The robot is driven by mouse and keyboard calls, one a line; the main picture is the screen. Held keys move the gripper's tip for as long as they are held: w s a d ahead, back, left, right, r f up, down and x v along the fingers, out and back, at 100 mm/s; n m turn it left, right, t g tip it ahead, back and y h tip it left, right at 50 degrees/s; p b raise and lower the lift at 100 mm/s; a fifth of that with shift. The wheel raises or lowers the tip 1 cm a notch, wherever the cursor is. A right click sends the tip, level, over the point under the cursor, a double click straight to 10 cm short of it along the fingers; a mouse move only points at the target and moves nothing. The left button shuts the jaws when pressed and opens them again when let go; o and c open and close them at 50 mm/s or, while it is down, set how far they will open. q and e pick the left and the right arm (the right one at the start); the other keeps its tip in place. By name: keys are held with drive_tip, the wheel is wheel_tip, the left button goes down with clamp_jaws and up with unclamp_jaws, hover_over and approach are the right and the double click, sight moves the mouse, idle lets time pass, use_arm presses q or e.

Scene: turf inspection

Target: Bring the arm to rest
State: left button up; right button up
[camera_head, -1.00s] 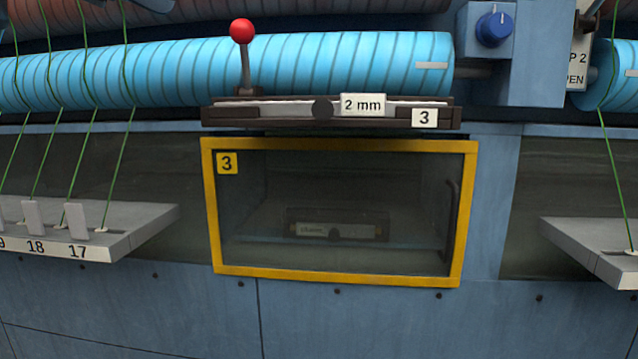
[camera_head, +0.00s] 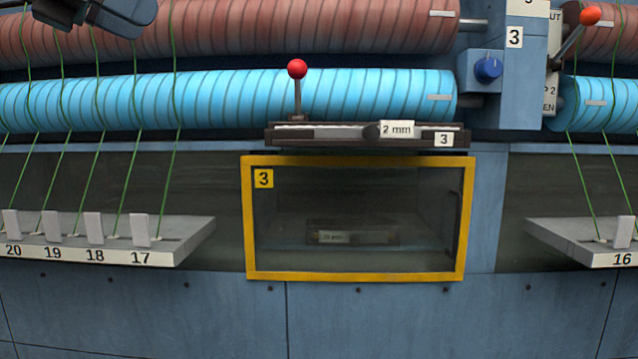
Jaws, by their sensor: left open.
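My left gripper (camera_head: 112,14) shows at the top left edge of the head view as a dark grey shape, partly cut off by the frame. It is open, and nothing shows between its fingers. It is in front of the red-brown roller (camera_head: 330,28), well away from the yellow-framed window. My right gripper is not in view.
A blue roller (camera_head: 380,97) runs across the machine, with a red-knobbed lever (camera_head: 297,70) and a "2 mm" plate (camera_head: 397,129). Below is window 3, yellow-framed (camera_head: 355,277). Numbered shelves (camera_head: 90,250) and (camera_head: 600,258) jut out on both sides, with green threads rising above.

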use_arm(q)
drive_tip(key=w+d+f+n+g+h, duration=0.1)
drive_tip(key=w+d+f+g+h, duration=0.1)
drive_tip(key=d+f+h, duration=0.45)
drive_tip(key=w+d+f+n+g+h, duration=0.15)
drive_tip(key=f+h, duration=0.25)
drive_tip(key=f, duration=0.5)
drive_tip(key=a+f+n+t+y, duration=0.6)
drive_tip(key=f+n+t+y, duration=0.25)
drive_tip(key=f+n, duration=0.55)
drive_tip(key=a+f+n+t+y, duration=0.6)
drive_tip(key=f+n+t+y, duration=0.35)
drive_tip(key=n, duration=0.85)
drive_tip(key=s+a+f+n+g+y, duration=0.25)
drive_tip(key=s+f+n+g, duration=0.2)
drive_tip(key=f, duration=0.45)
drive_tip(key=s+a+f+n+g+y, duration=0.25)
drive_tip(key=f+g, duration=0.25)
drive_tip(key=f, duration=0.4)
drive_tip(key=s+d+f+n+g+h, duration=0.1)
drive_tip(key=s+d+f+n+g, duration=0.1)
drive_tip(key=s+f+g, duration=0.65)
drive_tip(key=s+d+f+n+g+h, duration=0.15)
drive_tip(key=s+f, duration=0.45)
drive_tip(key=s, duration=0.8)
drive_tip(key=w+f+t, duration=0.7)
drive_tip(key=w+f, duration=0.1)
drive_tip(key=f, duration=0.2)
drive_tip(key=shift+a+t, duration=0.15)
drive_tip(key=shift+t, duration=0.15)
